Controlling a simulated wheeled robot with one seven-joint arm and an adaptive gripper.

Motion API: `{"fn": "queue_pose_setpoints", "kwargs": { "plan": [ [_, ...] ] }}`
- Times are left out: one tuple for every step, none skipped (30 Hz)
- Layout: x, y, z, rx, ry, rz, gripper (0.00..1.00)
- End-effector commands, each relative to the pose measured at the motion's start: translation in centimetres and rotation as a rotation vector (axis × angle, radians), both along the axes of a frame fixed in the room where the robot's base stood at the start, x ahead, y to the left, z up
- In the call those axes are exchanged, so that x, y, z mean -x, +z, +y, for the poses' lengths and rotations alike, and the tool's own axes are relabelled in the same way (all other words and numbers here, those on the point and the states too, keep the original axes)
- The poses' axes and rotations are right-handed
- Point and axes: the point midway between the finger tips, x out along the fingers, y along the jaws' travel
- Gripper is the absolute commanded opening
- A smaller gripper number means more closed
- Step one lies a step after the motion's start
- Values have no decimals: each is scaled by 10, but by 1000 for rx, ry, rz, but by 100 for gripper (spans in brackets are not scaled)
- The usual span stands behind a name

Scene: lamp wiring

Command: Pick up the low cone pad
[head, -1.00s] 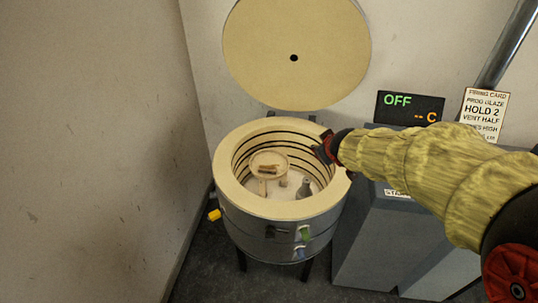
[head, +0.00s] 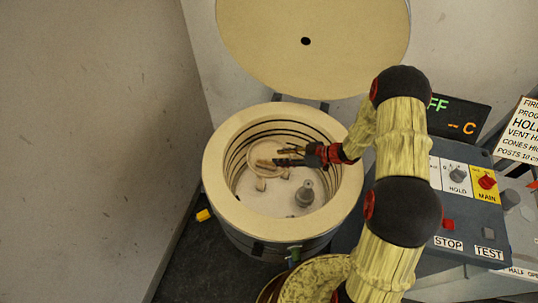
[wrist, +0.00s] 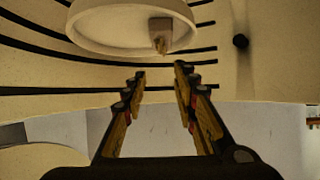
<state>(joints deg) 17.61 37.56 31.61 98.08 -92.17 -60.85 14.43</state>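The kiln (head: 222,195) stands open, with a pale round shelf (head: 252,155) inside on its left. A small tan piece (head: 264,163), perhaps the low cone pad, shows on the shelf, partly covered by my fingers. My gripper (head: 276,156) reaches in from the right with its fingers apart and empty, over the shelf's right part in the head view. In the wrist view, my gripper (wrist: 161,72) is open below the shelf's round rim (wrist: 95,40). A small tan block (wrist: 160,40) shows against the shelf there; I cannot tell whether it is the pad or a post.
A grey knobbed piece (head: 305,193) stands on the kiln floor at the right. Short posts (head: 260,184) show below the shelf. The grooved kiln wall surrounds my gripper. The round lid (head: 310,60) is raised behind. A control box (head: 465,215) is at the right.

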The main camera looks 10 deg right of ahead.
Motion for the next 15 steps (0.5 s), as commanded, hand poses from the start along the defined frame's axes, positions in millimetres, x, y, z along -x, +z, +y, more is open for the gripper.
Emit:
{"fn": "queue_pose_setpoints", "kwargs": {
  "plan": [
    [1,-3,3,-7,5,3,29],
    [1,-4,6,-8,7,3,29],
    [0,-6,9,-8,8,3,29],
    [-2,-8,11,-7,8,2,29],
    [-3,-10,14,-6,7,2,29],
    [-5,-12,18,-6,7,2,29],
    [-5,-13,20,-5,7,2,29],
    [-6,-14,22,-5,7,2,29],
    [-7,-15,23,-5,6,2,29],
    [-8,-16,24,-5,5,1,29],
    [-8,-17,26,-5,4,1,29],
    [-9,-20,29,-5,5,1,29],
    [-10,-22,32,-5,5,1,29],
    [-10,-25,35,-5,7,1,29],
    [-12,-28,39,-5,7,2,29]
  ]
}}
